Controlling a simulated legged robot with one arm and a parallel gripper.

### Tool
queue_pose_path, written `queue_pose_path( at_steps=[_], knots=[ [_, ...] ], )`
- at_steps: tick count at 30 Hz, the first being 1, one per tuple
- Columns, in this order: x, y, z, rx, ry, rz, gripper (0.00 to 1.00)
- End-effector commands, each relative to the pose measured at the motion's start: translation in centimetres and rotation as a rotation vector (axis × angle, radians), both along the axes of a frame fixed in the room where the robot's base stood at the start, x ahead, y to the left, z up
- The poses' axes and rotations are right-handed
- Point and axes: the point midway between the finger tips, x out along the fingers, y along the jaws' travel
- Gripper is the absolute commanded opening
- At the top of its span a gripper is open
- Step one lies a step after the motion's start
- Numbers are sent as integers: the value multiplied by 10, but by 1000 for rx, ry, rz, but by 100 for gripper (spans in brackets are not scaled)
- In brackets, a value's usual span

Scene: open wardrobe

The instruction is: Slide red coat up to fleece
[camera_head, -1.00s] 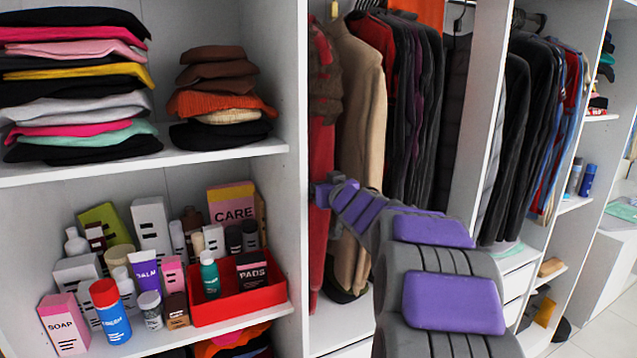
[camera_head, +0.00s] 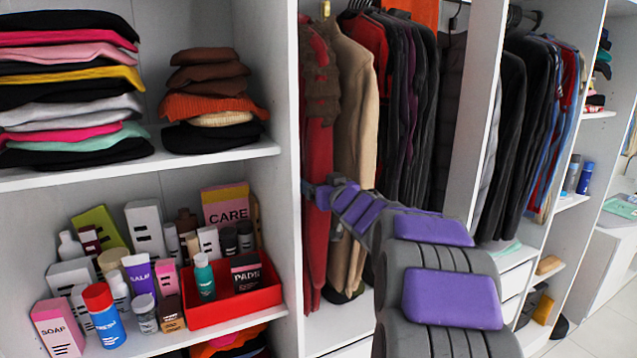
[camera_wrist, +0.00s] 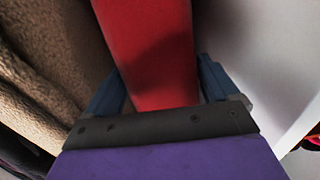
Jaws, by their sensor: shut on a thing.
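The red coat (camera_head: 316,150) hangs at the left end of the rail, close to the white divider. A brown, textured part shows at its upper right; I cannot tell whether it belongs to the coat. The tan fleece (camera_head: 356,110) hangs just to the right and shows its fuzzy surface in the wrist view (camera_wrist: 50,55). My gripper (camera_head: 318,193) is at the red coat at mid height. In the wrist view, its two blue fingers (camera_wrist: 160,95) stand either side of the red cloth (camera_wrist: 155,45), shut on it. A gap shows between the cloth and the fleece there.
The white divider (camera_head: 289,200) stands close on the left. Several dark garments (camera_head: 405,100) hang tightly to the right of the fleece. Left of the divider, shelves hold folded clothes (camera_head: 70,90) and toiletries with a red box (camera_head: 235,306).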

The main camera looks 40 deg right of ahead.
Motion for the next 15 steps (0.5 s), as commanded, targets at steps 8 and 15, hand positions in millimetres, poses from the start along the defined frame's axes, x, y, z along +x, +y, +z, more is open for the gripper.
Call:
queue_pose_path(
  at_steps=[8,15],
  knots=[
    [-3,-9,2,6,-2,-4,13],
    [-5,-15,2,6,-4,-4,13]
  ],
)
